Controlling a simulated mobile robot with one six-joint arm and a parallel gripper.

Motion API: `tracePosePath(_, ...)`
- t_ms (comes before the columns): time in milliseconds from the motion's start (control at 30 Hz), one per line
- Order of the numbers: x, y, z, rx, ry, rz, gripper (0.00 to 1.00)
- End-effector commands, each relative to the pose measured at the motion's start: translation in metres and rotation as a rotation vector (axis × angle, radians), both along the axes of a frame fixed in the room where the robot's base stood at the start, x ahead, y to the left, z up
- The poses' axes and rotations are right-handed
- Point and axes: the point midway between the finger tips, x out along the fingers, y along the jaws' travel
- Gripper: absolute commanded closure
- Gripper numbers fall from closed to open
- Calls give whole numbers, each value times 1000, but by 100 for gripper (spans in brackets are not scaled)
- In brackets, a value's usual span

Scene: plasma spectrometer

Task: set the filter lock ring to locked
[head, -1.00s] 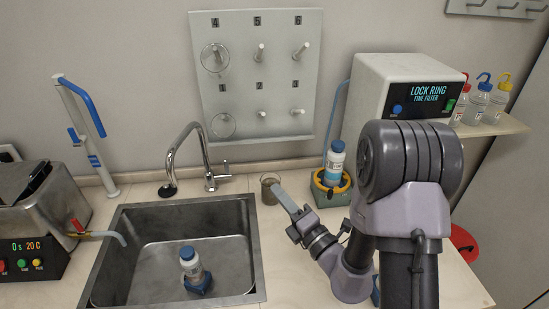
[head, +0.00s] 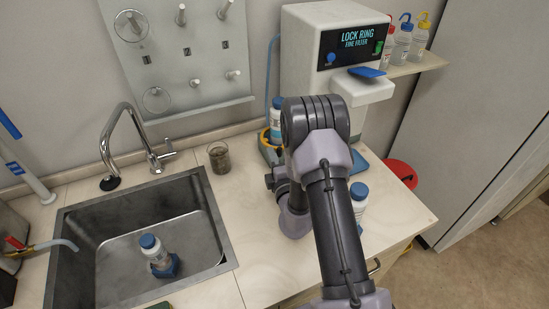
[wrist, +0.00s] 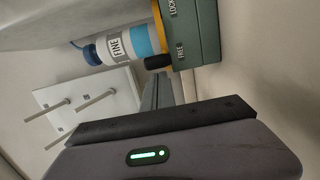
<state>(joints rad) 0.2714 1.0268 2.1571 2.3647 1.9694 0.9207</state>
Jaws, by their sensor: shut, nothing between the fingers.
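The yellow lock ring (wrist: 160,27) sits around the fine-filter bottle (wrist: 122,44) on a green base (wrist: 196,30) marked LOCK and FREE. A black knob (wrist: 157,62) on the ring stands nearer FREE than LOCK. My gripper (wrist: 163,80) is shut and empty, its tips close to the knob; I cannot tell whether they touch it. In the head view, the ring (head: 268,144) and bottle (head: 276,119) show only partly beside my arm, which hides my fingertips and the knob.
The white lock-ring machine (head: 306,45) stands behind my arm. A glass beaker (head: 219,158) stands left of the ring, by the sink (head: 213,225). Another blue-capped bottle (head: 359,205) stands right of my arm. A pegboard (head: 190,60) hangs on the wall.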

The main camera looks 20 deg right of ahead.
Motion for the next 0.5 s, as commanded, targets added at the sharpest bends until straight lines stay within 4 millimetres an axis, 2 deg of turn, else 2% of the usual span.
tracePosePath(100, -4, -7, 0, 0, -1, 0, 100)
tracePosePath(500, -7, -13, 2, -1, 0, 0, 100)
